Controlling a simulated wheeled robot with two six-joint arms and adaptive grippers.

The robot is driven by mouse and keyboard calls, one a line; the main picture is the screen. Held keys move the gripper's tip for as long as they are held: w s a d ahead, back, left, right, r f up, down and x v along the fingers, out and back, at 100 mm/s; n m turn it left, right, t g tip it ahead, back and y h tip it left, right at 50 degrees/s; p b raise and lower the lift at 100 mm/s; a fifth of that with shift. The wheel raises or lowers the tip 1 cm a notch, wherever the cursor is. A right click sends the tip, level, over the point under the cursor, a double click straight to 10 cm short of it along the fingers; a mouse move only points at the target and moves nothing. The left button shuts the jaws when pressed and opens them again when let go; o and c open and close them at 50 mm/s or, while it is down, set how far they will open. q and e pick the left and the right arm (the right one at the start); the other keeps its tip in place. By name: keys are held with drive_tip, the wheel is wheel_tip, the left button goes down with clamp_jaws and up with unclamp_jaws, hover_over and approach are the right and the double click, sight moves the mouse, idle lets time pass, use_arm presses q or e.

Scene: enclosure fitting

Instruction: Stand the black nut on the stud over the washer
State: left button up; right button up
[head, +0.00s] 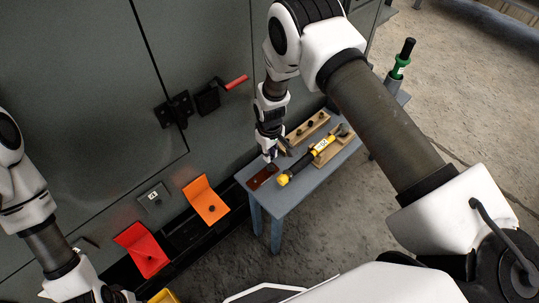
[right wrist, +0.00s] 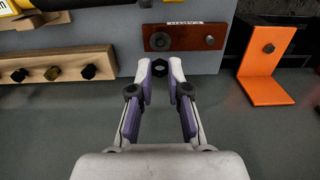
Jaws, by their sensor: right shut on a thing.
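My right gripper (right wrist: 160,68) is shut on the black nut (right wrist: 160,67), a dark ring held between the fingertips. In the head view my right gripper (head: 272,157) hangs over the near end of the small table. The red-brown plate (right wrist: 185,44) lies on the table just beyond the fingertips in the right wrist view. It carries a dark round washer (right wrist: 160,41) around a stud, and a smaller stud (right wrist: 210,40) to its right. The nut is apart from the plate. The plate also shows in the head view (head: 262,177). Only part of my left arm shows; its gripper is not visible.
A wooden block (right wrist: 58,58) with several nuts stands at the left of the wrist view. An orange bracket (right wrist: 262,77) is at the right. A yellow-and-black tool (head: 305,162) lies on the blue-grey table (head: 282,200). A green-and-black tool (head: 401,62) stands behind.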

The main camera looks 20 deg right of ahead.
sight(270, 167)
drive_tip(key=shift+f+b, duration=1.6)
drive_tip(key=shift+f, duration=0.85)
drive_tip(key=shift+f, duration=0.35)
drive_tip(key=o, duration=0.8)
drive_tip(key=shift+r, duration=0.1)
